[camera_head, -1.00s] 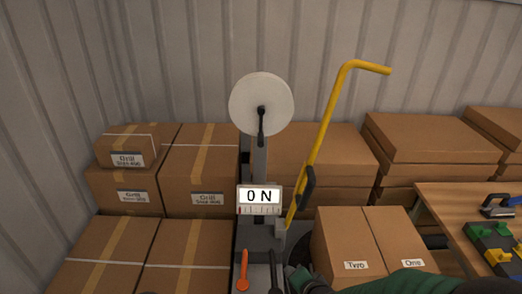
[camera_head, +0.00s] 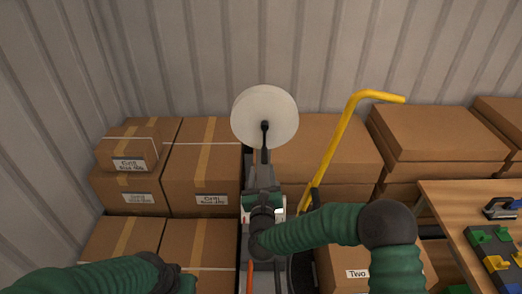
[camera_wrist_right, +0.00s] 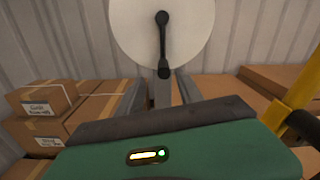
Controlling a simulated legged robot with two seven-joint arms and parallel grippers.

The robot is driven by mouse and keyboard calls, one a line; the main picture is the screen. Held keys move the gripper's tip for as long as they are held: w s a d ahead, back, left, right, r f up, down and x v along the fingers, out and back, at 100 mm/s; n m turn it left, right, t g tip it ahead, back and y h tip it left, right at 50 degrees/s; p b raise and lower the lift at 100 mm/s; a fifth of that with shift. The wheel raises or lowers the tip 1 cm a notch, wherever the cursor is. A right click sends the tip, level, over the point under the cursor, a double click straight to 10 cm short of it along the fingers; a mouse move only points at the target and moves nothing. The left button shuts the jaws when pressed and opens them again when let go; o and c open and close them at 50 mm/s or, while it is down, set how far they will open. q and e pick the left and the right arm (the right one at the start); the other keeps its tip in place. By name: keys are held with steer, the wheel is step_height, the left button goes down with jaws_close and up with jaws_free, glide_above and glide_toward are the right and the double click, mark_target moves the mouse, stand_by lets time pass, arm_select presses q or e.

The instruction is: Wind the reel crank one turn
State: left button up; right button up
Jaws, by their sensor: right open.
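The white round reel (camera_head: 265,117) stands upright at the back centre. Its black crank (camera_head: 265,140) runs from the hub straight down, and its handle is at the bottom. In the right wrist view the reel (camera_wrist_right: 190,35) fills the top, and the crank handle (camera_wrist_right: 163,68) hangs in line with the gap between my fingers. My right gripper (camera_head: 262,182) is open and empty, just below the handle and apart from it. It mostly hides the force display (camera_head: 248,215). My left arm enters at the lower left; its fingers do not show.
Cardboard boxes (camera_head: 200,160) stand to the left and more boxes (camera_head: 435,140) to the right. A yellow bent bar (camera_head: 345,125) rises right of the reel. A wooden table (camera_head: 450,215) with tools stands at the right. An orange lever (camera_head: 250,278) is low on the stand.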

mark_target(264, 154)
steer(key=w, duration=0.3)
steer(key=w+d+p, duration=0.1)
steer(key=w, duration=0.2)
steer(key=w+p, duration=0.1)
steer(key=w, duration=0.2)
steer(key=shift+d+f, duration=0.3)
steer(key=shift+d, duration=0.05)
steer(key=shift+w+a, duration=0.2)
steer(key=shift+w, duration=0.05)
steer(key=shift+s+a+r, duration=0.1)
steer(key=shift+a+r, duration=0.05)
steer(key=shift+a, duration=0.55)
steer(key=shift+d, duration=0.15)
steer(key=c, duration=0.3)
steer(key=shift+w+d, duration=0.2)
steer(key=shift+d, duration=0.35)
jaws_close()
arm_select(q)
steer(key=r, duration=0.1)
steer(key=w+d+r, duration=0.1)
steer(key=r, duration=0.1)
steer(key=shift+d, duration=0.2)
arm_select(e)
steer(key=shift+a, duration=0.1)
arm_select(q)
steer(key=shift+a, duration=0.15)
arm_select(e)
steer(key=shift+a, duration=0.2)
